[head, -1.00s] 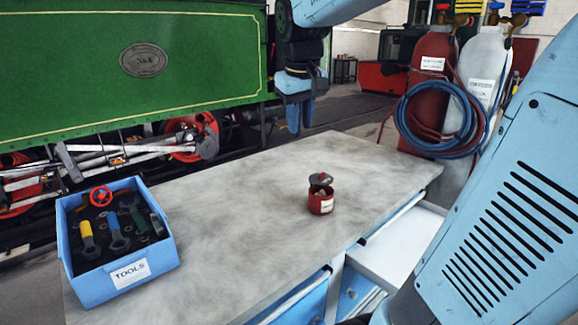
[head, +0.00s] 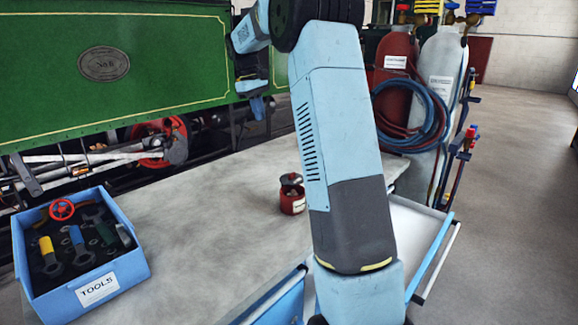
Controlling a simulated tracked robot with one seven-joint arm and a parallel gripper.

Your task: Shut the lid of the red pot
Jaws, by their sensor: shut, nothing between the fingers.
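The red pot (head: 292,203) stands upright on the grey bench top (head: 200,215), just left of my arm. It is a small red can with a pale label on its front. Its grey lid (head: 291,179) sits raised and tilted above the rim, with a gap showing below it. My gripper (head: 257,108) is beyond and above the pot, up and to the left of it, pointing down over the far side of the bench. Its fingers are blue, small in view and together, with nothing between them. It is clear of the pot and lid.
A blue box labelled TOOLS (head: 97,291) holds several tools at the bench's left. An open drawer (head: 418,232) juts out at the right, partly behind my arm. Gas cylinders with hoses (head: 440,75) stand behind. The bench between box and pot is clear.

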